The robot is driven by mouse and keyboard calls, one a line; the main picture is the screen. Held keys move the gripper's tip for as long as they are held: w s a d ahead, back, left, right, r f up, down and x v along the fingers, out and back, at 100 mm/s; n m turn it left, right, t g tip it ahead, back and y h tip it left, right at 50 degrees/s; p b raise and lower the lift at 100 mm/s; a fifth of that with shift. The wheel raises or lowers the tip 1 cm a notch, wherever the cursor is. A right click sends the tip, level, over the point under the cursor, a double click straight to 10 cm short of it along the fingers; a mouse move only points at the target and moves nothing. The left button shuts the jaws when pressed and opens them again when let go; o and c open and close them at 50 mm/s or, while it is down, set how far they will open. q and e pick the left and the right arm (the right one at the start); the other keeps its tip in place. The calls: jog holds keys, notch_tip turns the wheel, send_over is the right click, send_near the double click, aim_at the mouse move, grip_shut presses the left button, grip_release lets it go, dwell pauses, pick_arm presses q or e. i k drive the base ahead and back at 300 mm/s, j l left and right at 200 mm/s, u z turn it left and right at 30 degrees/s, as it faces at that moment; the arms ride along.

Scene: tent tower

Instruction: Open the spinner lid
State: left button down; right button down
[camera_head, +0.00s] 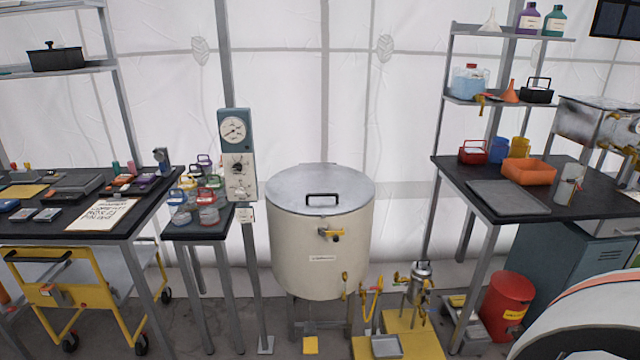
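The spinner (310,255) is a large cream cylinder on a metal stand in the middle of the head view. Its round grey metal lid (290,190) lies flat and closed on top. A black bar handle (322,198) stands on the front part of the lid. A yellow-brass latch or fitting (331,234) sits on the drum's front just below the rim, and a small label is lower down. Neither of my grippers shows in this view.
A gauge panel (237,155) on a post stands close to the spinner's left. Dark work tables stand left (105,225) and right (455,175). Yellow hoses and a small metal canister (420,285) are at the lower right. Floor in front holds a yellow platform.

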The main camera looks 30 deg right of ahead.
aim_at(322, 189)
jog(key=i+l, duration=0.3)
jog(key=l, duration=0.2)
jog(key=i+l+z, duration=0.15)
jog(key=i+l, duration=0.15)
jog(key=l, duration=0.2)
jog(key=i+l, duration=0.3)
jog(key=l, duration=0.2)
jog(key=i+l+z, duration=0.15)
jog(key=i+l, duration=0.2)
jog(key=l, duration=0.15)
